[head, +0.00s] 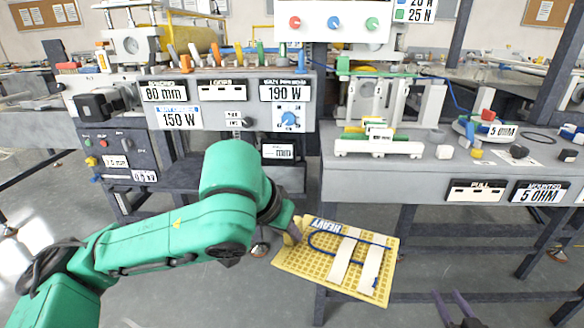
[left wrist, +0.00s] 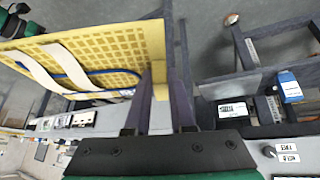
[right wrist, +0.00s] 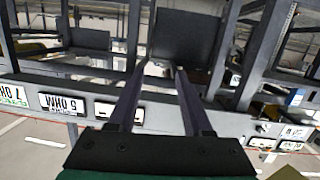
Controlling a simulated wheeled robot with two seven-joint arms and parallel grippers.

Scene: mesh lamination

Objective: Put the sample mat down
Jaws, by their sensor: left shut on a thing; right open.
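The sample mat (head: 318,271) is a yellow gridded sheet with two white strips, a blue cable and a "HEAVY" label. My left gripper (head: 292,232) is shut on its left edge and holds it tilted in the air, in front of the workbench. In the left wrist view the mat (left wrist: 115,45) extends to the left from the fingers (left wrist: 160,85). My right gripper (head: 455,296) is low at the bottom right of the head view. In the right wrist view its fingers (right wrist: 160,75) are apart with nothing between them.
The left bench holds labelled panels such as "150 W" (head: 180,118). Dark table legs stand behind the mat. Grey floor (head: 230,295) is open below.

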